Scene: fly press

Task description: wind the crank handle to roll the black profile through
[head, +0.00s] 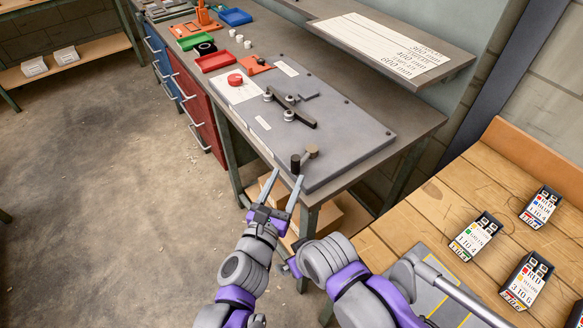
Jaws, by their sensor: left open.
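The crank (312,151) sits at the near corner of the grey machine plate (345,125), with a dark upright handle knob (295,162) on its left end. The black profile (290,107) lies among the small rollers (289,115) on the plate. My left gripper (284,177) is open and empty, its two fingers pointing up the picture at the plate's near edge, just below the handle knob. The fingers look apart from the knob, though the depth is hard to judge. My right arm bends in from the lower right; its gripper is mostly hidden, and its fingers cannot be made out.
A red button (235,79) and a red tray (215,60) are toward the bench's far left. A shelf with a white label sheet (380,45) overhangs the back. A wooden table (440,205) with several labelled boxes stands at right. The floor at left is clear.

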